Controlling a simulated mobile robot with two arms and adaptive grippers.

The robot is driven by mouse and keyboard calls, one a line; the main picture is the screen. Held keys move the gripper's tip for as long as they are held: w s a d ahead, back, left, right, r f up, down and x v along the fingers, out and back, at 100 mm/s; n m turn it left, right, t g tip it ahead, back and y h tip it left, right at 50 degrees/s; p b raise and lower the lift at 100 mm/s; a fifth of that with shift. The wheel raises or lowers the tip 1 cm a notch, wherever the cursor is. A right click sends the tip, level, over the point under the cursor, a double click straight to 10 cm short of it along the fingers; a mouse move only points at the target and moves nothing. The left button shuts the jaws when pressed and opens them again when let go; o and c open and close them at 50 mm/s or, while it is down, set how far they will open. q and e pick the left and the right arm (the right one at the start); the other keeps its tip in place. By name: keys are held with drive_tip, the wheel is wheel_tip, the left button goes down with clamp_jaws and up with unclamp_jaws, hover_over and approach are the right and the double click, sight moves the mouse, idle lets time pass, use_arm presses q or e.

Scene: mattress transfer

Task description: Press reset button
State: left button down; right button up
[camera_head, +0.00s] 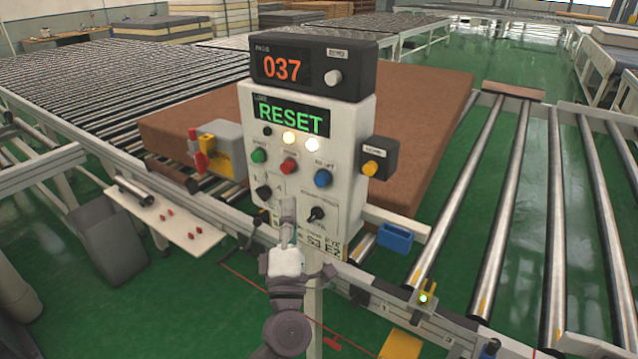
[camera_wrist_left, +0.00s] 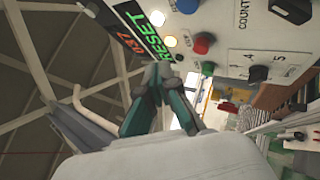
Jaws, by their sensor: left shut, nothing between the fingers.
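The white control panel (camera_head: 349,120) stands upright with a green RESET display (camera_head: 290,116). Below it are a green button (camera_head: 258,156), a red button (camera_head: 289,166) and a blue button (camera_head: 323,178). Their small labels are too blurred to tell which is reset. My left gripper (camera_head: 288,208) is shut and empty, in front of the panel's lower part and below the red button. In the left wrist view its fingertips (camera_wrist_left: 160,72) show near the display, with the red button (camera_wrist_left: 203,45) and blue button (camera_wrist_left: 187,6) beyond; contact cannot be seen. My right gripper is out of view.
A counter box (camera_head: 352,75) reading 037 tops the panel. A black box with a yellow button (camera_head: 370,168) is at its right side. A black knob (camera_head: 316,214) sits low on the panel. A brown mattress (camera_head: 425,125) lies behind on the rollers. A grey bin (camera_head: 108,240) stands left.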

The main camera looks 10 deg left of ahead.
sight(316, 178)
use_arm(q)
drive_tip(key=w+d+b, duration=0.1)
drive_tip(key=w+d, duration=0.1)
drive_tip(key=w, duration=0.4)
drive_tip(key=shift+d+b, duration=0.15)
drive_tip(key=shift+b, duration=0.2)
drive_tip(key=shift+w, duration=0.15)
idle(1.0)
drive_tip(key=shift+w+d, duration=0.1)
drive_tip(key=shift+w, duration=0.2)
drive_tip(key=shift+w+d+b, duration=0.3)
drive_tip(key=shift+w+b, duration=0.2)
drive_tip(key=shift+w, duration=0.25)
idle(1.0)
idle(0.3)
drive_tip(key=shift+s+a+p, duration=0.2)
drive_tip(key=shift+s+p, duration=0.05)
drive_tip(key=shift+s, duration=0.35)
drive_tip(key=shift+s+a+p, duration=0.2)
drive_tip(key=shift+s+p, duration=0.05)
drive_tip(key=shift+s, duration=0.3)
